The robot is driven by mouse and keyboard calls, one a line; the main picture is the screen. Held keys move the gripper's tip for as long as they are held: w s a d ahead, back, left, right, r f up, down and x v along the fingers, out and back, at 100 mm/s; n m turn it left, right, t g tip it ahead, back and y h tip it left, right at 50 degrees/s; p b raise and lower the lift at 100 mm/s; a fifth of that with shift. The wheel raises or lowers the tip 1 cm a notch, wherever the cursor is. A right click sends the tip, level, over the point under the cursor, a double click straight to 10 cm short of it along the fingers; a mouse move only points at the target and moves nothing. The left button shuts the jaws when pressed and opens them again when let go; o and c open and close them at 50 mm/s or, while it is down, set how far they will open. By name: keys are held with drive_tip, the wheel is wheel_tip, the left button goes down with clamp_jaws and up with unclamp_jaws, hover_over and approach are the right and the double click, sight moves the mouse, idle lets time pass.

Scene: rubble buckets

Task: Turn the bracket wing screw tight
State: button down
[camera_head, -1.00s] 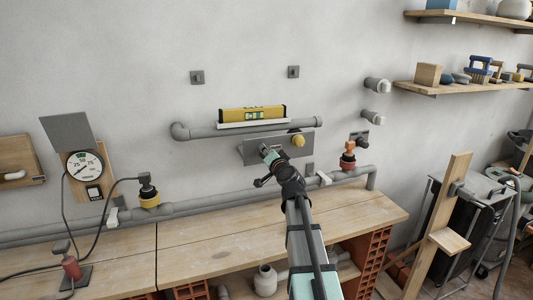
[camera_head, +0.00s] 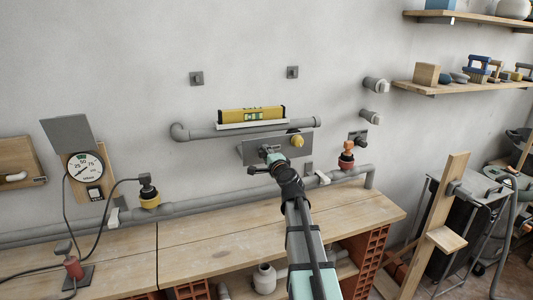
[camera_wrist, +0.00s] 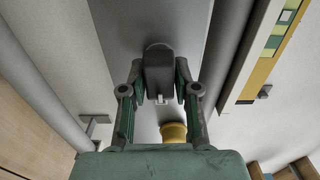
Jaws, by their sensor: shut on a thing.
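The grey bracket plate (camera_head: 317,141) is fixed on the wall below a pipe; its bare face also shows in the wrist view (camera_wrist: 145,22). My gripper (camera_head: 267,153) is at the left part of the plate. In the wrist view, my gripper (camera_wrist: 159,80) has its two fingers closed on the sides of a dark grey, rounded wing screw (camera_wrist: 158,66). The screw's seat against the plate is hidden, so I cannot tell how tight it is. In the head view my gripper covers the screw.
A yellow knob (camera_head: 297,140) sits on the plate just right of my gripper. A yellow level (camera_head: 252,114) rests above the pipe (camera_head: 205,132). A red-orange valve (camera_head: 347,157) is to the right. The wooden bench (camera_head: 215,229) runs below, mostly clear.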

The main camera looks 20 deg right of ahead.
idle(0.5)
drive_tip(key=c, duration=0.9)
unclamp_jaws()
drive_tip(key=s, duration=0.8)
drive_tip(key=s+a, duration=0.1)
drive_tip(key=s, duration=0.3)
